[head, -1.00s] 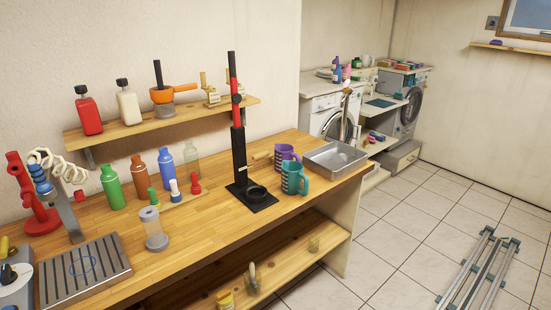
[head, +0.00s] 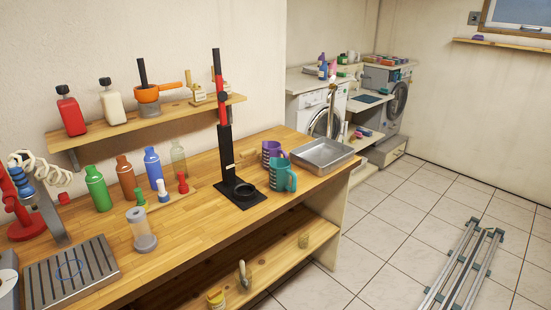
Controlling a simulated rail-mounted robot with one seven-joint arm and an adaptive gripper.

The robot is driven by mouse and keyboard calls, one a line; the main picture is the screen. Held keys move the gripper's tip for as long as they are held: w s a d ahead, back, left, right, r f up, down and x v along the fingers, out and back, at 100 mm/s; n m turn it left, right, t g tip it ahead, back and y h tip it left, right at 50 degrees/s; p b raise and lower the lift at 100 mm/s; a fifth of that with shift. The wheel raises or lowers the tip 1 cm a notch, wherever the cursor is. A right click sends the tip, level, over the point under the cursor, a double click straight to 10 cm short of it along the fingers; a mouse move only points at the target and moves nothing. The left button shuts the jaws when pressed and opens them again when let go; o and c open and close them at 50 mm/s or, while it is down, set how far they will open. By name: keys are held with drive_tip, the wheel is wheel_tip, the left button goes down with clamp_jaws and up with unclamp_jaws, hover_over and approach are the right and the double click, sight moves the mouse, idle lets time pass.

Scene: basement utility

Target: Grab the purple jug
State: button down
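The purple jug (head: 270,151) stands upright on the wooden counter, right of the black press stand. A teal jug (head: 283,177) stands just in front of it and hides part of its lower side. A metal tray (head: 347,162) lies to the right of both jugs. My gripper is not in view.
The black stand with a tall red-and-black column (head: 226,130) rises left of the jugs. Several bottles, such as the green bottle (head: 97,189), line the counter's back. A wall shelf (head: 150,122) hangs above. A metal rail frame (head: 462,268) lies on the tiled floor.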

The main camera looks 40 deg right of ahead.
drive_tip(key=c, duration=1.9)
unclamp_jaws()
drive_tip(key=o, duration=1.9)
